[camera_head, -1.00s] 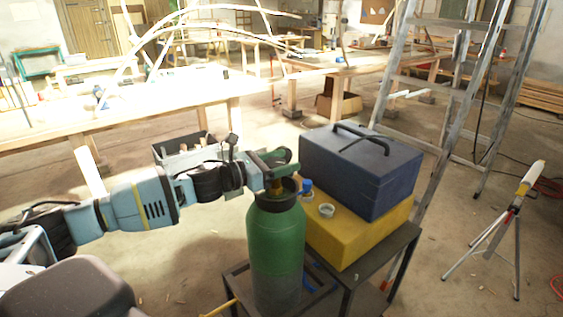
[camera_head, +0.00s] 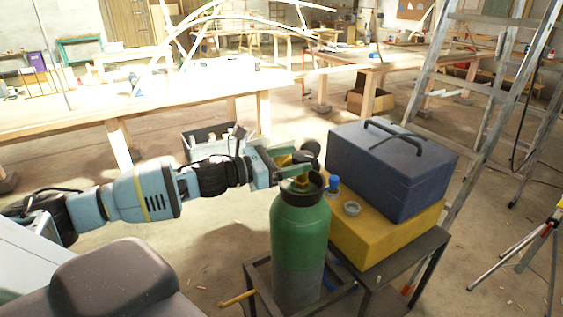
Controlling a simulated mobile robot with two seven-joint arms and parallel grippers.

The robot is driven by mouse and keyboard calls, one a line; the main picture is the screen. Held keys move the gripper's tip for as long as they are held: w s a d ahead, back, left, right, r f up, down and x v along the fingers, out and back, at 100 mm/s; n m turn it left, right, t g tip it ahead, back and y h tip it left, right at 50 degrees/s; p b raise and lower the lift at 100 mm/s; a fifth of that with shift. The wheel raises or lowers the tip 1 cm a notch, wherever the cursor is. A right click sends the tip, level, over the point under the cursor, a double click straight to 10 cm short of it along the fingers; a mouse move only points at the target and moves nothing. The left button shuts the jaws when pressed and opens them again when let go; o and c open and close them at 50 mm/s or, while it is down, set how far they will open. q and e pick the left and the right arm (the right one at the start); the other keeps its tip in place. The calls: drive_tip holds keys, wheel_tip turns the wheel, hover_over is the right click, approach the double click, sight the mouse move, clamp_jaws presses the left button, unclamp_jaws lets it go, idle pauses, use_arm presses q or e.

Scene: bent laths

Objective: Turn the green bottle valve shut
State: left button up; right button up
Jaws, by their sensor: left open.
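The green bottle (camera_head: 300,229) stands upright in a dark metal frame, with a green upper body and a grey lower part. Its brass valve (camera_head: 301,182) sits inside the dark collar at the top, and a dark round knob (camera_head: 310,149) shows just above it. My left gripper (camera_head: 290,168) reaches in from the left at the valve's height. The valve is partly hidden by the fingers. My right gripper is out of view.
A yellow box (camera_head: 372,238) with a dark blue toolbox (camera_head: 390,172) on it stands right of the bottle. A blue cap (camera_head: 333,184) and a small metal ring (camera_head: 351,209) lie near the bottle. A stepladder (camera_head: 470,130) stands at right. A grey bin (camera_head: 215,140) is behind my arm.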

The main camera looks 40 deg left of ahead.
sight(293, 159)
use_arm(q)
drive_tip(key=shift+v, duration=1.15)
drive_tip(key=shift+s+a, duration=0.15)
drive_tip(key=shift+s, duration=0.1)
